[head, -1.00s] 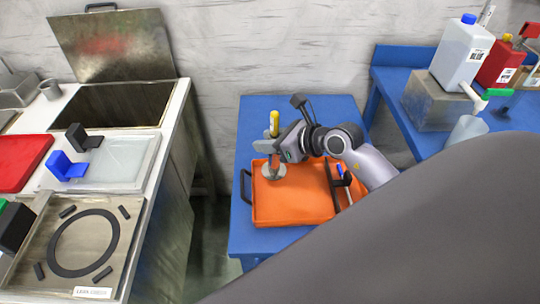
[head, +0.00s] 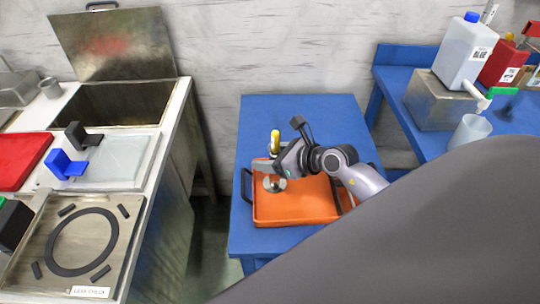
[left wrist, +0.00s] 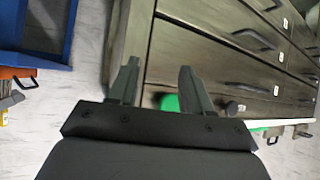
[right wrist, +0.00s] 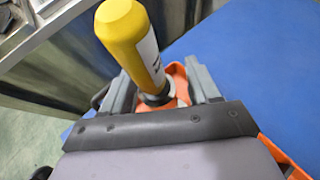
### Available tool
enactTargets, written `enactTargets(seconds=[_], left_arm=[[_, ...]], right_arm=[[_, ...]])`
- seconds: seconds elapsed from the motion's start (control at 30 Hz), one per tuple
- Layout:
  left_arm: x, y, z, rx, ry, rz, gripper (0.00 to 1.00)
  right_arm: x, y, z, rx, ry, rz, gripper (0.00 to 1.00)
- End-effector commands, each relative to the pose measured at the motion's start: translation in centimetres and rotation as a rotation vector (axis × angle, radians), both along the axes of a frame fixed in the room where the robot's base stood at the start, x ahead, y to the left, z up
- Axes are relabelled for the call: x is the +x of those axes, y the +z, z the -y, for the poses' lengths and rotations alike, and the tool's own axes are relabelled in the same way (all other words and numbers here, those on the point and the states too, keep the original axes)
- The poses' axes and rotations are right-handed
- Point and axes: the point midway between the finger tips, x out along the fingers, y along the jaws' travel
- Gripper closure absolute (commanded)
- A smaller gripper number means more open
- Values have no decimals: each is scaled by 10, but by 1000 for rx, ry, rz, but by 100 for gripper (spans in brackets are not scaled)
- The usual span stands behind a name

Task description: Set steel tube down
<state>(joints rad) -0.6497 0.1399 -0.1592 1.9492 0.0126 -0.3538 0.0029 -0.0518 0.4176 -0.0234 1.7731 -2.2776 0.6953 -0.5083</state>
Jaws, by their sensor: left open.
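The steel tube with a yellow top (head: 275,141) stands upright, its round steel foot (head: 274,184) at the left side of the orange tray (head: 305,218). It appears to rest on the tray floor. My right gripper (head: 270,166) is level with the tube's middle. In the right wrist view my right gripper (right wrist: 158,72) is open, its fingers on either side of the tube's grey neck, with a visible gap. The yellow top (right wrist: 130,35) leans towards the camera there. My left gripper (left wrist: 157,68) is open and empty, away from the tray.
The tray lies on a blue table (head: 300,112). A counter with a sink (head: 115,105) stands at the left. A blue bench (head: 400,60) with bottles and a beaker (head: 469,132) is at the right. Drawers (left wrist: 220,50) fill the left wrist view's background.

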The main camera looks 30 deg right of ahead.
Motion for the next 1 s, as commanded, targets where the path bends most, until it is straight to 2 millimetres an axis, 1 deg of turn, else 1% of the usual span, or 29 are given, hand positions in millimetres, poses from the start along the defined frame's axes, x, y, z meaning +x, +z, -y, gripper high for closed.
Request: enactTargets(seconds=[0.23,0.37,0.47,0.8,1.0], left_arm=[[0,0,0,0,0,0,51],[0,3,0,0,0,0,51],[0,3,0,0,0,0,51],[0,4,0,0,0,0,51],[0,3,0,0,0,0,51]], right_arm=[[0,0,0,0,0,0,40],[-1,5,1,0,0,-1,40],[-10,9,5,-2,-2,-1,40],[-59,37,27,-2,0,-3,40],[-82,51,37,-1,0,-3,40]])
